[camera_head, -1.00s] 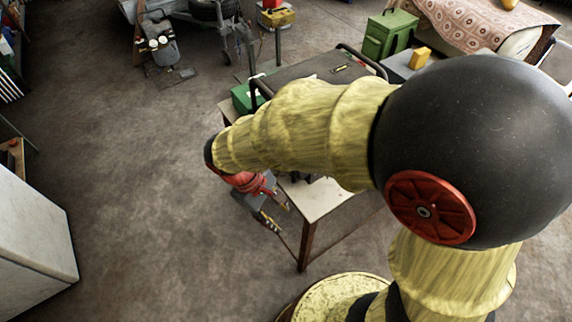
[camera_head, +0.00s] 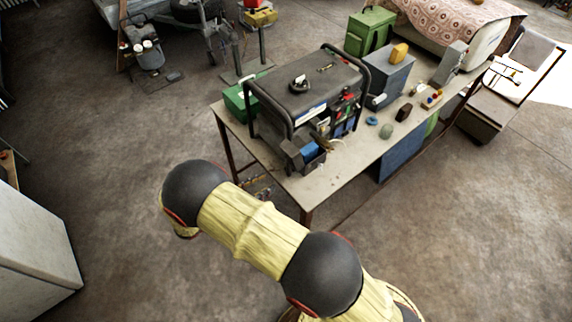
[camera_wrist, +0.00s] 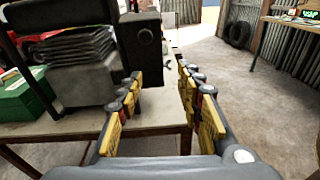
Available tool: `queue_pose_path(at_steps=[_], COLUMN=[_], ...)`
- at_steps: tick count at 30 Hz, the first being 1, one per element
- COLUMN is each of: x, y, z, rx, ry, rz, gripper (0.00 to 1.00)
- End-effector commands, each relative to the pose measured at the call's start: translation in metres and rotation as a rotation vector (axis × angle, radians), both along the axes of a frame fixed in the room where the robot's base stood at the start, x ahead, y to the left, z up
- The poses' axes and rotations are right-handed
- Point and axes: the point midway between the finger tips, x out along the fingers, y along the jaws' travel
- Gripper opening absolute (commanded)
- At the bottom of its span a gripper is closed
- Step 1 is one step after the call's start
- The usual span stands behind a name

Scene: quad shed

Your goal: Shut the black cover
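A black-framed generator (camera_head: 318,82) stands on the workbench. At its near end a small box, open on top with blue inside (camera_head: 313,153), has a dark flap-like panel (camera_head: 292,152) beside it. In the wrist view a black cover-like box with a round knob (camera_wrist: 143,42) sticks out beside the finned engine (camera_wrist: 72,55). I cannot tell for sure how far open the cover is. My gripper (camera_wrist: 160,78) is open and empty, its left finger in front of and just below the black box. No contact is visible. In the head view my gripper is mostly hidden.
The workbench (camera_head: 240,130) has its near edge and corner close to my gripper. A green box (camera_head: 238,100) stands left of the generator; a grey-blue case (camera_head: 388,80) and small loose objects lie to its right. Open floor (camera_head: 110,150) extends left.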

Motion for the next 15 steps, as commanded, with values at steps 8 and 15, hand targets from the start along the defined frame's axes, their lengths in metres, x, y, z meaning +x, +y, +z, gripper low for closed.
queue_pose_path(at_steps=[8,15], x=[0.02,0.038], y=[0.007,-0.021], z=[0.037,0.037], rx=[-0.118,-0.117], ry=[-0.029,-0.026], rz=[0.047,0.045], gripper=[0.37,0.37])
